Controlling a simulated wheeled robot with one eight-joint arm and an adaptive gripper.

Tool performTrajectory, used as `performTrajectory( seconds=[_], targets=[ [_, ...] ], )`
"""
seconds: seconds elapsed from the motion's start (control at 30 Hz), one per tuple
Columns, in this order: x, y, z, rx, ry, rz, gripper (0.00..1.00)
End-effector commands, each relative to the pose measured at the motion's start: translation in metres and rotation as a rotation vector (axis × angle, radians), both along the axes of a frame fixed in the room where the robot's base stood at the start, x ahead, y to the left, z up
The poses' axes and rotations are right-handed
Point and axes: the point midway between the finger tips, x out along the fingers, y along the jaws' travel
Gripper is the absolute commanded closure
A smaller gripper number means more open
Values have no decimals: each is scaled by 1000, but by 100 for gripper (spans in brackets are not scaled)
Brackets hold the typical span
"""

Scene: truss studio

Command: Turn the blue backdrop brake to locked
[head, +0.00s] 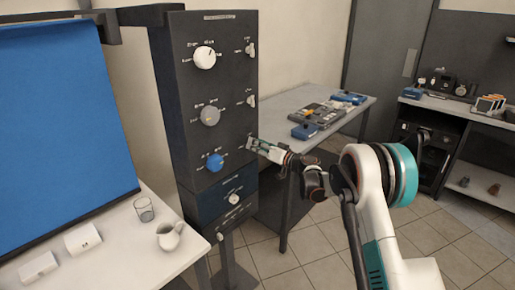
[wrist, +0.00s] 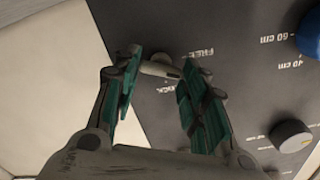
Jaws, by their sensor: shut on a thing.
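The blue backdrop (head: 62,130) hangs at the left in the head view. The dark control column (head: 215,90) carries a white, a grey and a blue knob (head: 215,162), each with a small lever to its right. My gripper (head: 254,144) is at the lever in the blue knob's row and hides most of it there. The FREE and LOCK labels are beside the lever. I cannot tell which mark it points to exactly.
The upper brake levers (head: 251,49) (head: 252,100) sit above my gripper. A grey table (head: 345,122) with equipment is behind my arm.

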Motion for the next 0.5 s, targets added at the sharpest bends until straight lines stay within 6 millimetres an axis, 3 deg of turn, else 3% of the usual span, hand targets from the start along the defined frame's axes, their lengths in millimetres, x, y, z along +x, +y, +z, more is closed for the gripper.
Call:
performTrajectory(
  seconds=[0.5],
  targets=[
    [2, -2, -2, 302, 387, -2, 84]
  ],
)
